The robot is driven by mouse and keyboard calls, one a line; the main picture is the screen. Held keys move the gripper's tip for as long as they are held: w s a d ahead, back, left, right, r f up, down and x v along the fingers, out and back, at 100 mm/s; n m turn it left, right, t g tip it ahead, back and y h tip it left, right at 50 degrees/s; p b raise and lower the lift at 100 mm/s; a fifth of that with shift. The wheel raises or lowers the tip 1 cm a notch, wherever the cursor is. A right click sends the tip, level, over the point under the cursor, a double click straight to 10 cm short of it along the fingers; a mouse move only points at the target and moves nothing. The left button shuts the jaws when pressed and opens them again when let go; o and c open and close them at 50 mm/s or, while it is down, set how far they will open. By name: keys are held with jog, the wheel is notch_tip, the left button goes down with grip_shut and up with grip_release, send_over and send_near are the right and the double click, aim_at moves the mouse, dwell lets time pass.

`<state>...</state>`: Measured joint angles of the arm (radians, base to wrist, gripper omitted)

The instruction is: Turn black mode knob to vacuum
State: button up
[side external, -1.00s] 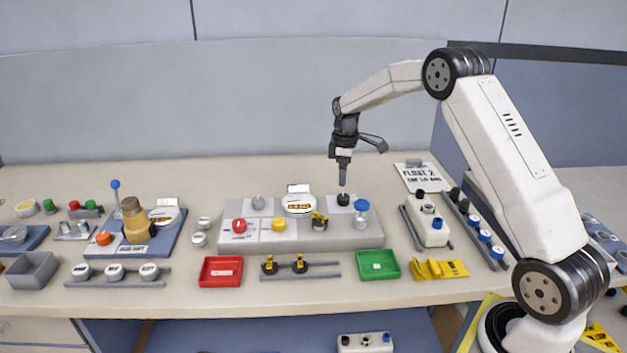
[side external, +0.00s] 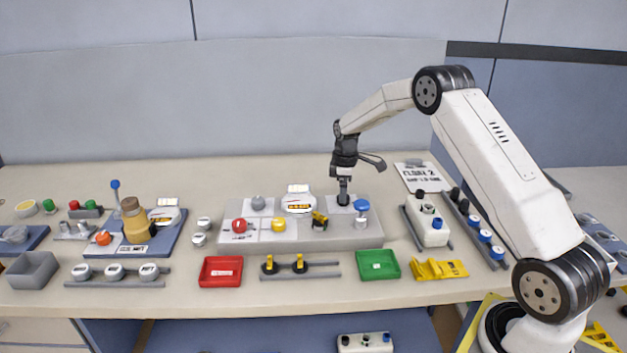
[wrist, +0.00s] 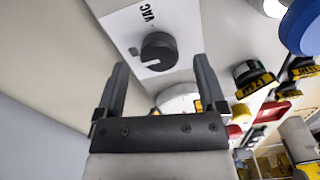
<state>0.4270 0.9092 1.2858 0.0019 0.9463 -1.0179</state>
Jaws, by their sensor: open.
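The black mode knob (wrist: 159,52) sits on a white label plate marked VAC (wrist: 146,14) on the grey panel (wrist: 115,8). A light notch shows on the knob's left side in the wrist view, away from the VAC mark. My gripper (wrist: 160,80) is open, its two fingers either side of the knob's line and the knob just beyond the fingertips. In the side view my gripper (side external: 344,200) points straight down over the knob's place at the panel's back right, and the knob is mostly hidden there. I cannot tell whether the fingers touch it.
A blue-capped fitting (side external: 361,206) stands close to the right of my gripper. A yellow-and-black valve (side external: 319,220) and a round gauge (side external: 297,206) are to the left. Red (side external: 220,284) and green (side external: 378,278) trays lie in front of the panel.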

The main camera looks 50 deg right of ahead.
jog(key=shift+f, duration=1)
grip_shut()
